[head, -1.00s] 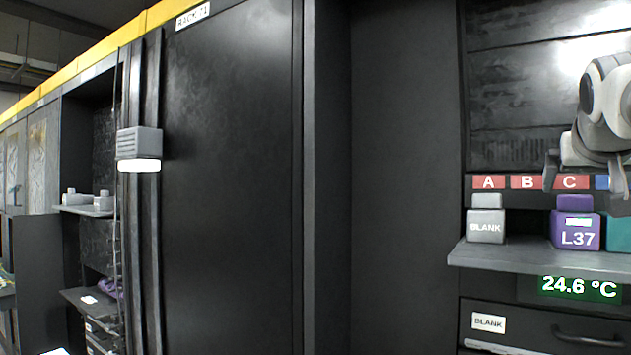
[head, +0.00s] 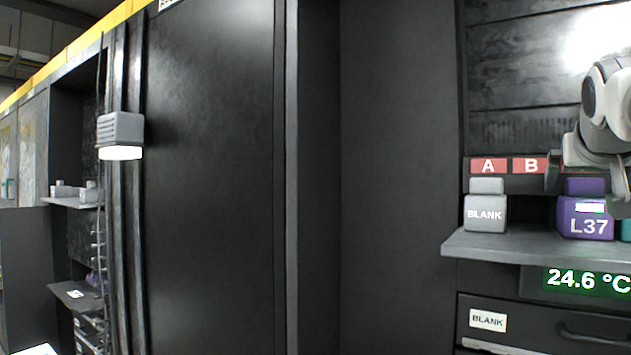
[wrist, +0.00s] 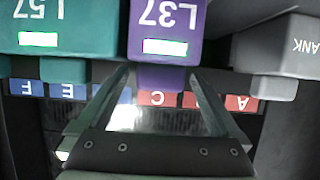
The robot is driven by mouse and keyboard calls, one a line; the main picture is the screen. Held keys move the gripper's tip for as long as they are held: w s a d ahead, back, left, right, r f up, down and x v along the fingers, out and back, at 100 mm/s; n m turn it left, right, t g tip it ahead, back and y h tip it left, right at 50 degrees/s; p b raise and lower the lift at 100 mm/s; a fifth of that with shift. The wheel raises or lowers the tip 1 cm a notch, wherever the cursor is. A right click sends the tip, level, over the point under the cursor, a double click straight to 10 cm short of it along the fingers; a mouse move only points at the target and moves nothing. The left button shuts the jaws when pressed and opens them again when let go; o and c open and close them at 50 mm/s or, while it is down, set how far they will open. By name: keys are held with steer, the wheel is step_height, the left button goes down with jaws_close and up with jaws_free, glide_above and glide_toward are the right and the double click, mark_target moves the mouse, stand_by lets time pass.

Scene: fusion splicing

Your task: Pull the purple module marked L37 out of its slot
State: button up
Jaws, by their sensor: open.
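The purple module marked L37 (head: 588,220) sits on a grey shelf (head: 500,246) at the right of the head view, with a narrower purple top part (head: 584,186). In the wrist view the module (wrist: 165,30) appears upside down. My gripper (head: 586,186) is open in front of the module's upper part in the head view. In the wrist view my gripper (wrist: 160,76) has its fingers on either side of the narrow purple part. I cannot tell whether they touch it.
A grey BLANK module (head: 486,212) stands left of L37. A teal L57 module (wrist: 40,30) stands on its other side. Red labels A (head: 487,166) and B (head: 530,166) are above. A temperature display (head: 588,281) and a drawer (head: 540,325) are below the shelf.

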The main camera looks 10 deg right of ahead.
steer(key=shift+s, duration=0.1)
jaws_close()
stand_by(0.4)
steer(key=shift+a, duration=0.1)
